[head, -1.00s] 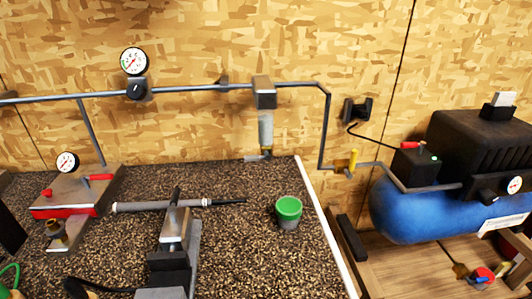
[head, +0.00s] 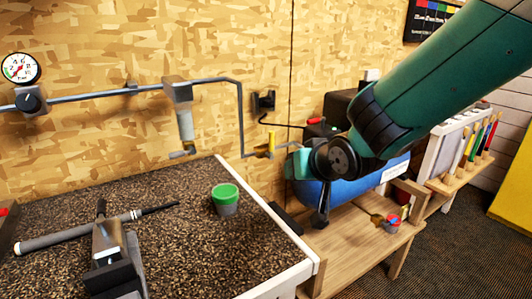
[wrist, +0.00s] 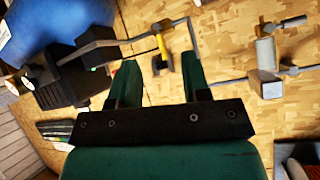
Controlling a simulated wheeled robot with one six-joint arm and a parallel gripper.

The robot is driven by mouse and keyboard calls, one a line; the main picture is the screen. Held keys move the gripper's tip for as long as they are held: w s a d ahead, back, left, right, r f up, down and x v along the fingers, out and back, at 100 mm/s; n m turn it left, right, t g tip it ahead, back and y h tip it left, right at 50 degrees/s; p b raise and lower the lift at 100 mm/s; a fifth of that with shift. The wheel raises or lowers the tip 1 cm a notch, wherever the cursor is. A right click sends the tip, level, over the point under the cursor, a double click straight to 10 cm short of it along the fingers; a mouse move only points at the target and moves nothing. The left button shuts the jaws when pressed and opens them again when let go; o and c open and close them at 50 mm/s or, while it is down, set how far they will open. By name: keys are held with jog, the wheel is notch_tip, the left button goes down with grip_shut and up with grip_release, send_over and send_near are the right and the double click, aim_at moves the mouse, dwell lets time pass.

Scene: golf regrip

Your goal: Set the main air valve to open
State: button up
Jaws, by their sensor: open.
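The main air valve (head: 271,143) has a yellow lever and sits on the grey pipe between the wall and the compressor. Its lever stands upright, across the horizontal pipe run. In the wrist view the yellow lever (wrist: 162,45) shows in the gap between my two green fingers, seen upside down. My gripper (head: 293,160) is open, just to the right of the valve in the head view. No contact between fingers and lever is visible. Part of the gripper is hidden behind my wrist in the head view.
The blue compressor tank (head: 340,183) stands behind my arm on a wooden stand (head: 360,255). A grey air filter (head: 185,125) hangs on the pipe to the left. A green cup (head: 225,198) and a clamped club (head: 75,232) are on the bench.

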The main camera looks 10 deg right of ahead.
aim_at(273, 141)
jog(key=w+f+t+p, duration=0.1)
jog(key=w+t, duration=0.1)
jog(key=w, duration=0.6)
jog(key=w+f+n+t+p, duration=0.1)
jog(key=w+t, duration=0.2)
jog(key=w, duration=0.6)
jog(key=w+f+t+p, duration=0.1)
jog(key=w+t+p, duration=0.1)
jog(key=w, duration=0.6)
jog(key=shift+w+a+f+n+y, duration=0.2)
jog(key=shift+w+a+n+y, duration=0.1)
jog(key=shift+w, duration=0.1)
grip_shut()
